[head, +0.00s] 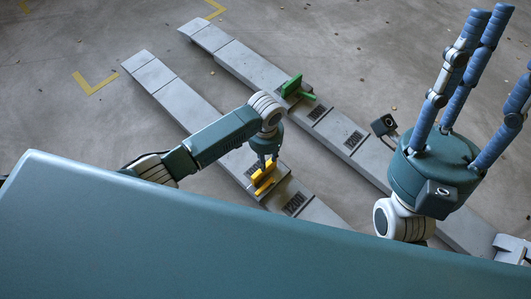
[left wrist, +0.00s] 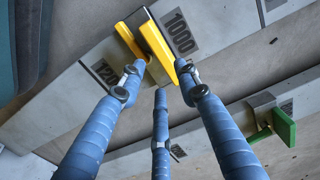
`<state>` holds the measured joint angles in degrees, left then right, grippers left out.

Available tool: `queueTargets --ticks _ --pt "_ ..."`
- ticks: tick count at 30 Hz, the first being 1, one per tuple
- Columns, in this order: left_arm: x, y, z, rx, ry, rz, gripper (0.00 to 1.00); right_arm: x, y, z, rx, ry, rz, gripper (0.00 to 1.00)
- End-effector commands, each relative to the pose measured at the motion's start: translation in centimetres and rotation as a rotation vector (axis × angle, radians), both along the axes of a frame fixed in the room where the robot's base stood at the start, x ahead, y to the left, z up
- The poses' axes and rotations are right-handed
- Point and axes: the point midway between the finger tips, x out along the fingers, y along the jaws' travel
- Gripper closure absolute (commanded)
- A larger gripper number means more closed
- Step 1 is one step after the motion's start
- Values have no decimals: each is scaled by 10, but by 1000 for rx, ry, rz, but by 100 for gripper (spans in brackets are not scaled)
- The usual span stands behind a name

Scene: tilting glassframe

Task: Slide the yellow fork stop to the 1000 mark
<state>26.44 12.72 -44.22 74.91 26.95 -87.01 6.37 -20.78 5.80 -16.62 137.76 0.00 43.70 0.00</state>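The yellow fork stop (head: 263,178) sits on the nearer grey rail (head: 190,101). It also shows in the left wrist view (left wrist: 154,39), with its dark middle block beside the 1000 mark (left wrist: 180,32). The 1200 mark (head: 294,204) lies farther down the rail; it is partly covered by a finger in the left wrist view (left wrist: 101,72). My left gripper (head: 266,163) points down over the stop. Its blue fingers (left wrist: 160,72) are straight and apart, with tips by the yellow prongs; contact is unclear. My right gripper (head: 492,50) is open and empty, fingers up.
A second rail (head: 235,57) runs parallel behind, with a green stop (head: 292,86) and its own 1000 (head: 317,113) and 1200 (head: 354,141) marks. A dark boxy device (head: 384,125) stands by that rail. Open concrete floor lies around the rails.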

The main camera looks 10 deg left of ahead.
Motion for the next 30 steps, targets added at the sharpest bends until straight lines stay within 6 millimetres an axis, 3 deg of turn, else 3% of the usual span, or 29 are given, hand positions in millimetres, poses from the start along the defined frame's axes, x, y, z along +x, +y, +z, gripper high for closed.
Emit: queueTargets --ticks 3,9,26,30 --pt "1 0 19 -1 -2 0 67 0 0 0 0 0 0 60" --pt "0 0 34 -1 0 1 67 0 0 0 0 0 0 60" --pt "0 0 35 -1 0 0 67 0 0 0 0 -1 0 60" --pt "7 -17 36 -56 -58 -7 67 0 0 0 1 0 0 60"
